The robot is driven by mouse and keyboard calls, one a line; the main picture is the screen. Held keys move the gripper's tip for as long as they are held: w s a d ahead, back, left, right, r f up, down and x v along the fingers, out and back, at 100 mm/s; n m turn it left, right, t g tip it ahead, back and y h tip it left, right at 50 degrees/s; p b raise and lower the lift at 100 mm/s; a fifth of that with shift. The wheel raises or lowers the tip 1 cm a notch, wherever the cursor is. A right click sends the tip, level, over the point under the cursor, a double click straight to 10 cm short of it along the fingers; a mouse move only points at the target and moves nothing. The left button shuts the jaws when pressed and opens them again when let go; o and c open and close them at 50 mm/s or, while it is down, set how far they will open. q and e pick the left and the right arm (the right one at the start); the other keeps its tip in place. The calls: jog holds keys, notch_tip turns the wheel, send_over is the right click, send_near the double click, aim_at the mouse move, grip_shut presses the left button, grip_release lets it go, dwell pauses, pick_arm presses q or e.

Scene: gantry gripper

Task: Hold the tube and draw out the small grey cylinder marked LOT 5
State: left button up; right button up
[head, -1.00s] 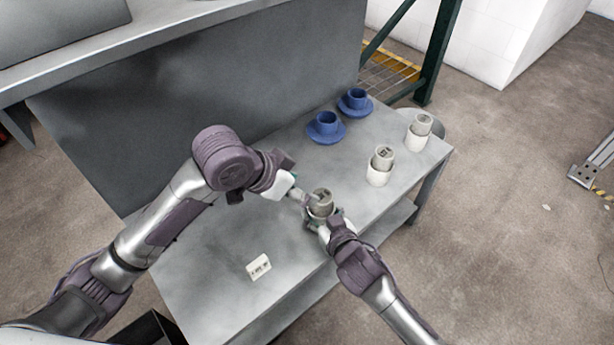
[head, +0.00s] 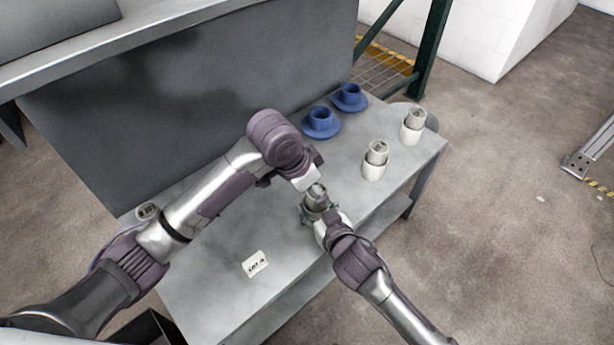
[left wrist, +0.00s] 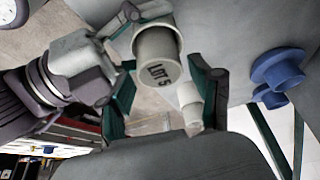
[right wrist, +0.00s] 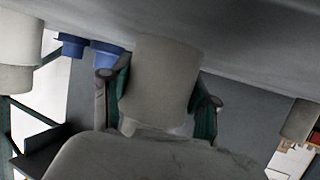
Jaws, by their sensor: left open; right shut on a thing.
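The small grey cylinder (left wrist: 158,73) marked LOT 5 sits in the pale tube (left wrist: 152,42), its marked end showing at the tube's mouth in the left wrist view. The tube stands upright on the bench in the head view, partly hidden by my grippers. My right gripper (head: 317,214) is shut on the tube from the near side; the right wrist view shows the tube (right wrist: 163,75) between its fingers. My left gripper (left wrist: 163,90) is open, above the tube, with its fingers on either side of the cylinder's end. Whether they touch it I cannot tell.
Two more pale tubes with grey cylinders (head: 374,170) (head: 411,130) stand to the right on the bench. Two blue cups on saucers (head: 321,123) (head: 349,98) are behind. A marked card (head: 255,263) lies in front. Another round grey piece (head: 147,211) is beside my left arm.

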pick_arm(q)
jog(key=shift+x, duration=1.15)
jog(key=c, duration=1.2)
jog(key=shift+r, duration=0.15)
grip_shut()
jog(key=shift+r, duration=1.45)
jog(key=shift+r, duration=1.5)
jog(key=shift+r, duration=0.1)
